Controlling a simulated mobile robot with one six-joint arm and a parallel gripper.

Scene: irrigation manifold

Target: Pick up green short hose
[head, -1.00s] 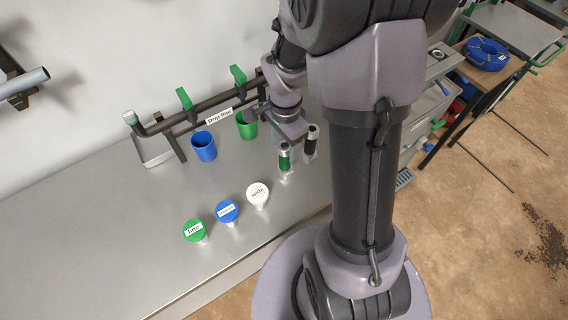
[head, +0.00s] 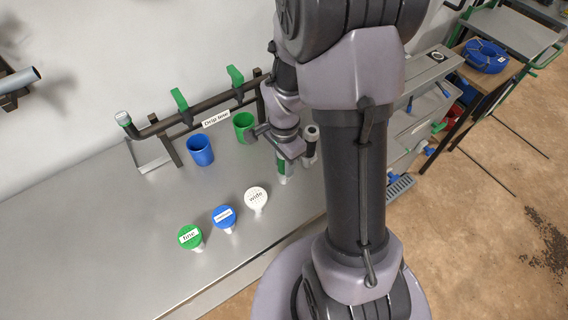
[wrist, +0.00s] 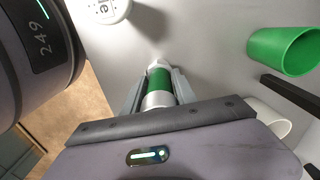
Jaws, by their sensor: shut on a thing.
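The green short hose (wrist: 159,82) stands on the metal bench, a green band between pale grey ends. My gripper (wrist: 157,92) is shut on it, with one finger on each side in the wrist view. In the head view, the green hose (head: 281,167) shows only partly below my gripper (head: 285,173), which hides its upper end. I cannot tell whether its base touches the bench.
A blue cup (head: 200,151) and a green cup (head: 243,127) stand behind, near the pipe rack (head: 190,119). Green (head: 190,236), blue (head: 224,217) and white (head: 256,198) labelled caps are in front. The bench's left is clear.

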